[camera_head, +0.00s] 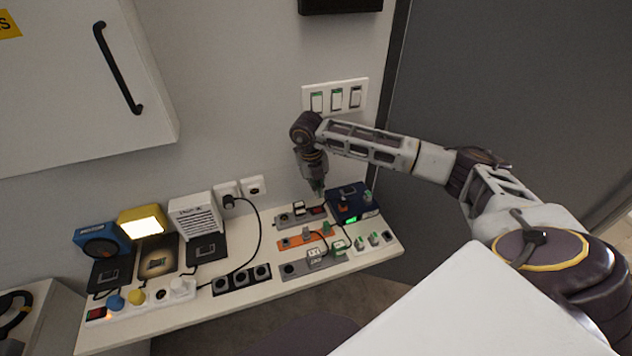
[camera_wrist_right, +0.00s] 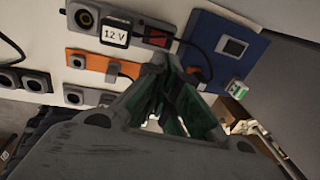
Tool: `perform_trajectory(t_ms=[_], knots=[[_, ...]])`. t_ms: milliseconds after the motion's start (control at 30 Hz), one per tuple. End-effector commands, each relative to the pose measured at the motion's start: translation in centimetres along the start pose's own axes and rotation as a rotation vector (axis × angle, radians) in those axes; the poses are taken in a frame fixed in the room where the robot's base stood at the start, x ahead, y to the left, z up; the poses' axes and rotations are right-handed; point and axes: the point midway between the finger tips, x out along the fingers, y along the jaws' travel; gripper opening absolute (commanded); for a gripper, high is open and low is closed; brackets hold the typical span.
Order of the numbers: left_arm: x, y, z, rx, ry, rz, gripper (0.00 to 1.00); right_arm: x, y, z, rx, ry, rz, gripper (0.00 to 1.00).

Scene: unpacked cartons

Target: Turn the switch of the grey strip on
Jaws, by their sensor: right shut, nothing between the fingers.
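The grey strip (camera_head: 291,219) lies at the back of the table, right of the middle. It also shows at the top of the right wrist view (camera_wrist_right: 83,18). It carries a socket, a white 12 V adapter (camera_wrist_right: 115,32) and a dark red switch (camera_wrist_right: 158,37) at its right end. The switch shows no clear glow, and its tilt is too small to tell. My right gripper (camera_head: 318,190) points down just above that right end, shut and empty. In the right wrist view its green-padded fingertips (camera_wrist_right: 163,62) appear just below the switch; contact cannot be told. My left gripper is not in view.
A blue box (camera_head: 349,204) with a green light stands right of the grey strip. An orange strip (camera_head: 290,243) and another grey strip (camera_head: 295,270) lie in front. A black strip (camera_head: 240,279), a white strip (camera_head: 140,308) and lamps are further left. Wall switches (camera_head: 336,97) are behind.

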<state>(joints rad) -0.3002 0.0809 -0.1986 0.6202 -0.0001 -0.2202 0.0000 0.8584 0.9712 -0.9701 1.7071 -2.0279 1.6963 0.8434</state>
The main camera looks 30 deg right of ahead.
Motion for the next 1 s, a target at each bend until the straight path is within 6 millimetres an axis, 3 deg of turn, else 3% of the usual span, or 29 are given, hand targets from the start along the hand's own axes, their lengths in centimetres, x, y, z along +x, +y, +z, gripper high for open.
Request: perform_trajectory(t_ms=[600, 1000], knots=[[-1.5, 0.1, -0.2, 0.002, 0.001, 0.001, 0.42, 7.9, 0.0, 0.0, 0.001, 0.000, -0.001, 0.00], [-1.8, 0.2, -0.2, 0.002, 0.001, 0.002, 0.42, 9.6, 0.0, 0.0, 0.001, -0.001, 0.000, 0.00]])
